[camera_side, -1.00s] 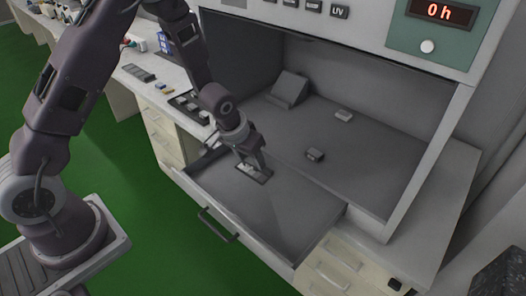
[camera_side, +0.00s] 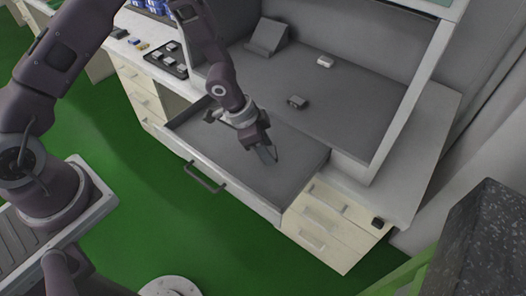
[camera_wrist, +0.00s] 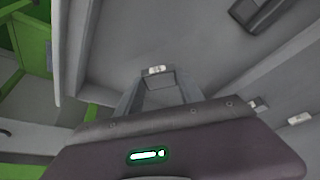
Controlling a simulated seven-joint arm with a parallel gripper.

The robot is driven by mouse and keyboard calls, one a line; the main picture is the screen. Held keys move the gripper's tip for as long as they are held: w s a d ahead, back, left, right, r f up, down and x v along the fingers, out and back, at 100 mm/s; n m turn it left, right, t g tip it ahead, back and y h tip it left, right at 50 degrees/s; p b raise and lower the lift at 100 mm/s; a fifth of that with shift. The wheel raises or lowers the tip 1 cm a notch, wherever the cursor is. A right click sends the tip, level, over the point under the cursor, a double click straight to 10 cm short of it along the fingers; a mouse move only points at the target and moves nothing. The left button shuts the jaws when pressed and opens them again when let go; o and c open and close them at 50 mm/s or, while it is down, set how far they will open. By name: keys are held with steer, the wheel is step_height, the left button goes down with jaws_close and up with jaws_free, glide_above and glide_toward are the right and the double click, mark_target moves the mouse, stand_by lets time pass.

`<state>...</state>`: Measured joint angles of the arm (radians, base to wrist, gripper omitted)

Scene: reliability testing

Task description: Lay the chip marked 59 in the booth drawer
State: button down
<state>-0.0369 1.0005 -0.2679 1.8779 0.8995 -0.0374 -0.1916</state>
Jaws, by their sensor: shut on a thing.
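My gripper (camera_side: 266,153) is low over the open booth drawer (camera_side: 215,148), toward its right half. In the wrist view my gripper (camera_wrist: 158,92) has its two fingers closed on a small grey chip (camera_wrist: 160,80) with a pale label at its far end. The label is too small to read, so I cannot tell whether it is 59. In the side view the chip is not clear between the fingers, and I cannot tell whether it touches the drawer floor.
A dark chip (camera_side: 298,102) and a paler chip (camera_side: 325,61) lie on the booth floor, near a grey wedge (camera_side: 267,37). A black tray (camera_side: 180,72) of several chips is on the left counter. The drawer floor around my gripper looks bare.

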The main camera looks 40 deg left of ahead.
step_height(320, 180, down, 3)
steer(key=shift+f, duration=0.2)
steer(key=shift+f, duration=0.1)
steer(key=c, duration=0.7)
jaws_free()
steer(key=shift+c, duration=0.2)
